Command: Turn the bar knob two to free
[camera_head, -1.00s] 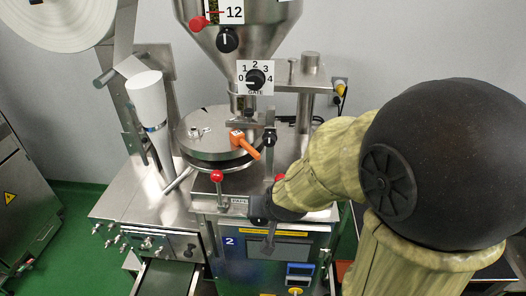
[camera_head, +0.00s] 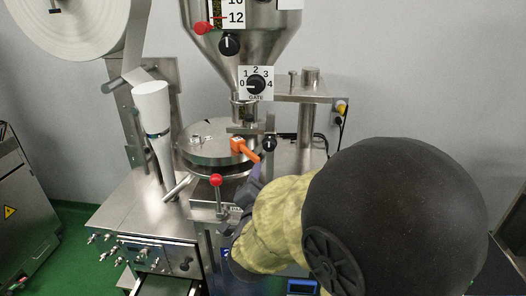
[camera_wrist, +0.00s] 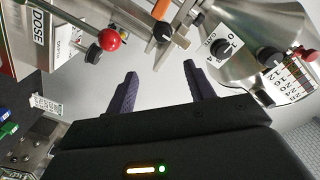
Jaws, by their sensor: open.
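My gripper (camera_wrist: 160,69) is open and empty, its two dark purple fingers apart in the wrist view. In the head view part of the gripper (camera_head: 252,184) shows below the orange lever, beside the red-ball lever; my arm hides the rest. A black knob (camera_wrist: 163,32) on a metal bar lies just beyond the gap between the fingers. What seems the same knob (camera_head: 269,143) stands right of the round steel plate in the head view. No "free" mark is readable, so I cannot tell for sure which knob is the bar knob two.
An orange lever (camera_head: 244,150) lies over the round plate (camera_head: 208,146). A red-ball lever (camera_head: 216,180) stands in front; its ball (camera_wrist: 109,40) is left of the fingers. The GATE dial (camera_head: 256,84) sits on the hopper (camera_head: 250,48). A white paper cone (camera_head: 152,108) is at left.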

